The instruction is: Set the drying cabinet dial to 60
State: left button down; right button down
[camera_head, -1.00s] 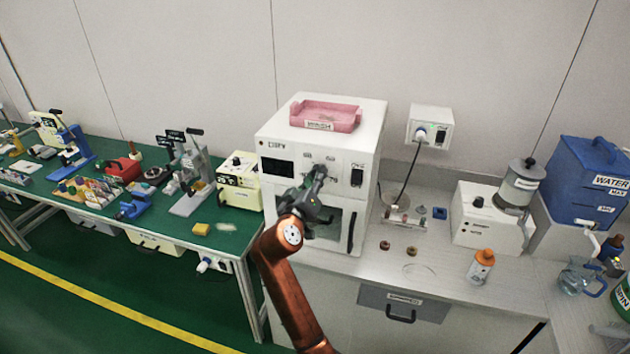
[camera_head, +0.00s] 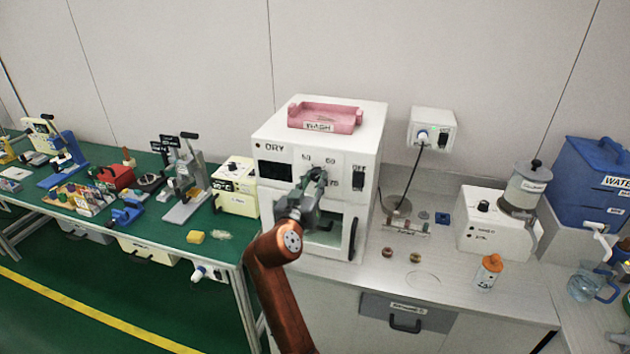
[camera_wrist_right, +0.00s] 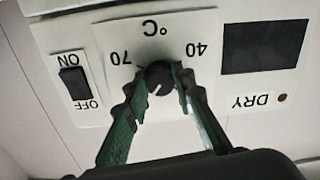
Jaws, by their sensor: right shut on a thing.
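The drying cabinet (camera_head: 275,130) is a white box standing on the bench. Its black dial (camera_wrist_right: 158,76) sits on the front panel, between the 70 and 40 marks in the upside-down right wrist view. A pale pointer line on the dial points down and slightly left there. The 50 and 60 marks show only in the head view, above the dial. My right gripper (camera_head: 317,176) is at the panel, and its two green-lined fingers (camera_wrist_right: 158,82) are shut on the dial from both sides. In the head view the gripper hides the dial. My left gripper is out of view.
A dark display (camera_head: 275,170) and a black switch (camera_head: 358,175) flank the dial. A door handle (camera_head: 352,240) stands out below right. A pink tray (camera_head: 325,115) rests on top of the cabinet. An orange-capped bottle (camera_head: 488,272) stands on the bench at right.

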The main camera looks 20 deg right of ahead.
jog(key=shift+f, duration=0.2)
jog(key=c, duration=1.6)
grip_release()
jog(key=shift+r, duration=0.1)
jog(key=v, duration=0.7)
jog(key=shift+s+a, duration=0.2)
jog(key=shift+d, duration=0.1)
